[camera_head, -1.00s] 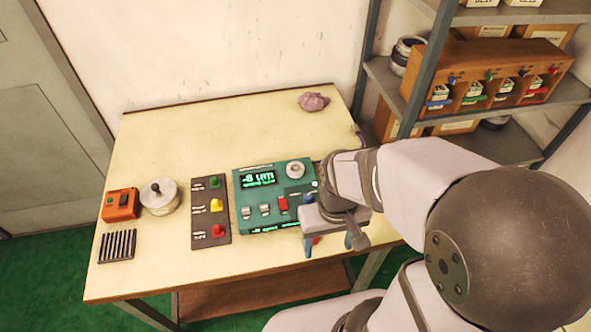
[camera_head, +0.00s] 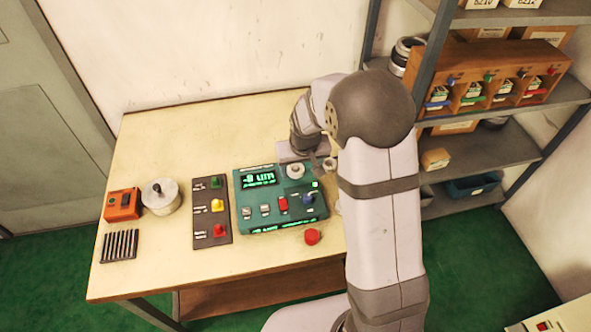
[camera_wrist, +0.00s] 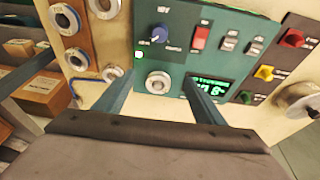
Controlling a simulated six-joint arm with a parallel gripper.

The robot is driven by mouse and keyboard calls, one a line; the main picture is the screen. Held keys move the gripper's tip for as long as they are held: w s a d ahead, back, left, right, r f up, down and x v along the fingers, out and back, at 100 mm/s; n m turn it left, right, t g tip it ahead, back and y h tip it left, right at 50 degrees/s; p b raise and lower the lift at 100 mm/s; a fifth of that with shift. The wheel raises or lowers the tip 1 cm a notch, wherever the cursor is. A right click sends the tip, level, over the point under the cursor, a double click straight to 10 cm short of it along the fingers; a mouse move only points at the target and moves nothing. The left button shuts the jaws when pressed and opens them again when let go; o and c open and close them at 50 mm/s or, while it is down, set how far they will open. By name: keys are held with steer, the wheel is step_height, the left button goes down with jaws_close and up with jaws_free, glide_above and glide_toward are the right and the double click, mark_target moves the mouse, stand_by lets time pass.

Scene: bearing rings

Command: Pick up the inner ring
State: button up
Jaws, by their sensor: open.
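A pale metal ring (camera_head: 295,171) with a dark centre sits at the back of the teal gauge box (camera_head: 262,211), and it also shows in the wrist view (camera_wrist: 157,82). I cannot tell for sure whether it is the inner ring. My gripper (camera_head: 297,152) is beyond the back edge of the box, its fingertips hidden in the head view. In the wrist view the open fingers (camera_wrist: 156,78) appear on either side of that ring, with nothing gripped. More metal rings lie on a brown rack (camera_wrist: 82,40) beside the box, mostly hidden by my arm in the head view.
A red button (camera_head: 312,237) stands in front of the box. A dark panel with coloured switches (camera_head: 211,237), a round metal pot (camera_head: 160,197), an orange box (camera_head: 122,204) and a black slotted block (camera_head: 119,246) are on the left. The table's back left (camera_head: 200,135) is clear.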

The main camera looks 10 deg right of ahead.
mark_target(295, 168)
steer(key=shift+w+f+t+p, duration=0.2)
steer(key=shift+w+t, duration=0.15)
steer(key=shift+w, duration=0.6)
steer(key=shift+w+f+t+p, duration=0.2)
steer(key=shift+w+t, duration=0.15)
steer(key=shift+w, duration=0.55)
steer(key=shift+f, duration=0.1)
steer(key=shift+p+x, duration=1.05)
steer(key=shift+x, duration=1.4)
steer(key=shift+a, duration=0.1)
steer(key=c, duration=1.4)
